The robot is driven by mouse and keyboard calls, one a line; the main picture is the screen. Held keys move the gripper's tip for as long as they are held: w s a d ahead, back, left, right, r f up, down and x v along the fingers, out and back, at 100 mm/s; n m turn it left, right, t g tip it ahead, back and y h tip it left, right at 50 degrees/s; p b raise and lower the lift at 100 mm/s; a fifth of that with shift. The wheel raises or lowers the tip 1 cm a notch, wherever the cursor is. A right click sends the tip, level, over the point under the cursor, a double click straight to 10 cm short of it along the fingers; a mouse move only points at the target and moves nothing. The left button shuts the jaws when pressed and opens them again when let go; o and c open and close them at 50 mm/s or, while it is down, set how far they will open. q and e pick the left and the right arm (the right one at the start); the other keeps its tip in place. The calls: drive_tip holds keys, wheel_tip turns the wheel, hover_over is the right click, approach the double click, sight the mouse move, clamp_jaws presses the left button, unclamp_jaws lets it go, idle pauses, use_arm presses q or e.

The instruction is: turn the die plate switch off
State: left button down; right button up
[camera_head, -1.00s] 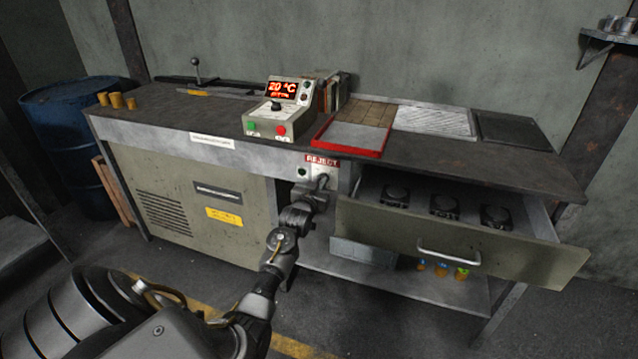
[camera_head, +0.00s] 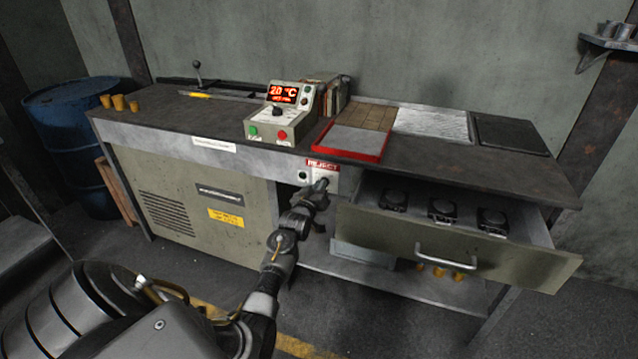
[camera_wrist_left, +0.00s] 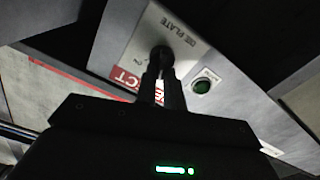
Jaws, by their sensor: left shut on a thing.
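The die plate switch (camera_wrist_left: 161,56) is a dark rotary knob on a light panel lettered "PLATE" on the front of the bench. In the left wrist view the fingers of my left gripper (camera_wrist_left: 162,80) are shut on this knob. In the head view my left gripper (camera_head: 322,184) reaches the panel just below the red REJECT label (camera_head: 323,165) and hides most of the switch. My right gripper is not in view.
An open drawer (camera_head: 450,245) with several dark dies juts out right of my arm. A control box (camera_head: 280,112) with a red display and a red-rimmed tray (camera_head: 350,141) stand on the bench top above. A blue drum (camera_head: 65,150) stands at left.

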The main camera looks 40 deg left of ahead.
use_arm(q)
drive_tip(key=shift+s+a+f+n+p, duration=0.1)
drive_tip(key=shift+n+p, duration=0.4)
drive_tip(key=shift+n, duration=0.65)
drive_tip(key=shift+a+f+n+p, duration=0.1)
drive_tip(key=shift+n+p, duration=0.35)
drive_tip(key=shift+n, duration=0.7)
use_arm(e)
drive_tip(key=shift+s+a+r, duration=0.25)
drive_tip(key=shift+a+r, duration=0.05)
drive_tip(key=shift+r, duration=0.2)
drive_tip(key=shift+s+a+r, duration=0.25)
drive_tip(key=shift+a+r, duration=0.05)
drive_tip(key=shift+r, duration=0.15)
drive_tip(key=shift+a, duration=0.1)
use_arm(q)
drive_tip(key=c, duration=1.5)
unclamp_jaws()
drive_tip(key=v, duration=1)
drive_tip(key=shift+s+d, duration=0.2)
drive_tip(key=shift+s, duration=0.15)
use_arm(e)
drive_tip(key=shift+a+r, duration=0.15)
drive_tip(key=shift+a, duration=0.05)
